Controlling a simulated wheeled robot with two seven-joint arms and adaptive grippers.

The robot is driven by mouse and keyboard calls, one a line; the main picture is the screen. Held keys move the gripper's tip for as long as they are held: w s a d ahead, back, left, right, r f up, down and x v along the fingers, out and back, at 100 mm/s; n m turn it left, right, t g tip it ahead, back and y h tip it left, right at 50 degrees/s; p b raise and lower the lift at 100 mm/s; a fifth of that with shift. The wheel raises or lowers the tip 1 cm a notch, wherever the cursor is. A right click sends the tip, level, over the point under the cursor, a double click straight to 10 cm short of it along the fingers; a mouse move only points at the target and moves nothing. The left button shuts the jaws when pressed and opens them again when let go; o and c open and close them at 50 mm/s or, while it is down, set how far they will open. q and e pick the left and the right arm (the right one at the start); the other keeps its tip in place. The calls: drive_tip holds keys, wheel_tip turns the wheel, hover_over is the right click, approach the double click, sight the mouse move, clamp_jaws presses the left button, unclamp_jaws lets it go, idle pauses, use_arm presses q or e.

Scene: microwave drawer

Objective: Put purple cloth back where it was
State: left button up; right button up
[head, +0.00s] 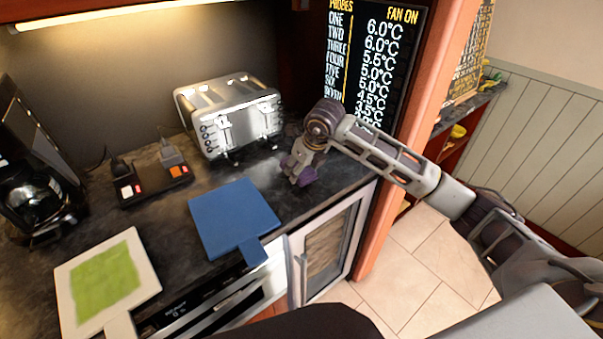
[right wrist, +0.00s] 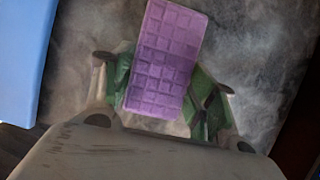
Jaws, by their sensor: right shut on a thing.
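The purple cloth (right wrist: 168,55) is a flat, grid-patterned rectangle in the right wrist view. My right gripper (right wrist: 163,92) is shut on it, with green finger pads on its two sides. In the head view my right gripper (head: 299,176) is low over the dark counter, right of the blue board and in front of the toaster. The cloth cannot be made out clearly there. I cannot tell whether it touches the counter. My left gripper is not in view.
A blue board (head: 234,217) lies left of my right gripper. A silver toaster (head: 230,115) stands behind. A white-and-green board (head: 107,283), a black box with switches (head: 153,185) and a coffee maker (head: 35,180) are further left. An orange post (head: 428,90) rises at the right.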

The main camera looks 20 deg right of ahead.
drive_tip(key=shift+f, duration=1)
drive_tip(key=shift+f, duration=0.15)
drive_tip(key=o, duration=1.2)
drive_tip(key=shift+c, duration=0.2)
drive_tip(key=v, duration=1.2)
drive_tip(key=shift+w, duration=0.1)
